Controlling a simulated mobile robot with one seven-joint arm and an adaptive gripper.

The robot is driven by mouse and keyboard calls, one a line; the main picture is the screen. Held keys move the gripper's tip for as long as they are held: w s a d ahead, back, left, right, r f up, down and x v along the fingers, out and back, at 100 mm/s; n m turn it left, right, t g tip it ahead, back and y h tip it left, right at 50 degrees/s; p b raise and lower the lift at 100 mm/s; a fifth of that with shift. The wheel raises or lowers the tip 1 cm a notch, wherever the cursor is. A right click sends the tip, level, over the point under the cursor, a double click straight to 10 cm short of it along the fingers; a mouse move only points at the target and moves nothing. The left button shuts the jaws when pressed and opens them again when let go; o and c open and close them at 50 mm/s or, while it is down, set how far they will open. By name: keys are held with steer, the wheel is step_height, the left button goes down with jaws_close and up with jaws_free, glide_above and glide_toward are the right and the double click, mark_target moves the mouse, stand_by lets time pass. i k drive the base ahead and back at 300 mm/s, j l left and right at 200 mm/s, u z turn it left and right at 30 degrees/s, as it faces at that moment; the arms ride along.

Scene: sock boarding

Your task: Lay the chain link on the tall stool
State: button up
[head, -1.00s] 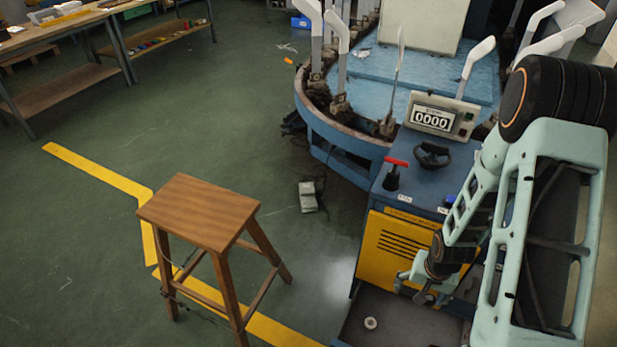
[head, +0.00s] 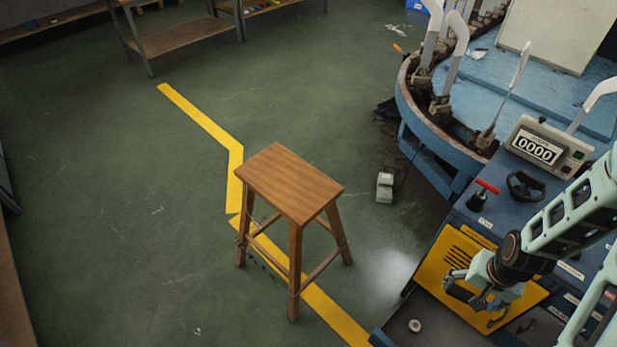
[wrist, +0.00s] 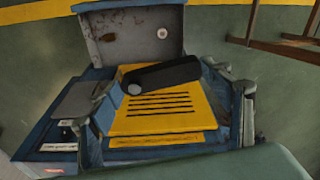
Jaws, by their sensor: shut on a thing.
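The tall stool (head: 290,183) is brown wood with a flat rectangular seat. It stands upright on the floor in the middle of the head view, and its seat is bare. My gripper (head: 468,288) is to the right of the stool, in front of the machine's yellow panel and apart from the seat. In the wrist view my gripper (wrist: 163,77) is shut on the chain link (wrist: 168,74), a dark bar with rounded ends and a pale round spot at its left end. Part of the stool's legs (wrist: 282,43) shows at the upper right there.
The blue machine (head: 440,150) with pale upright forms fills the right side. A grey tray (head: 392,330) with a small pale ring (head: 415,325) lies below my gripper. A pale pedal box (head: 384,187) sits on the floor behind the stool. Floor left of the stool is clear.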

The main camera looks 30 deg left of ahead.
mark_target(294, 184)
steer(key=k+j, duration=0.1)
steer(key=j, duration=0.35)
steer(key=k+j+u, duration=0.1)
steer(key=j, duration=0.75)
steer(key=j+u, duration=0.1)
steer(key=j, duration=0.6)
steer(key=i+j, duration=0.2)
steer(key=j, duration=0.15)
steer(key=i+j+u, duration=0.1)
steer(key=j, duration=0.3)
steer(key=i+j, duration=0.25)
steer(key=j+u, duration=0.05)
steer(key=j, duration=0.05)
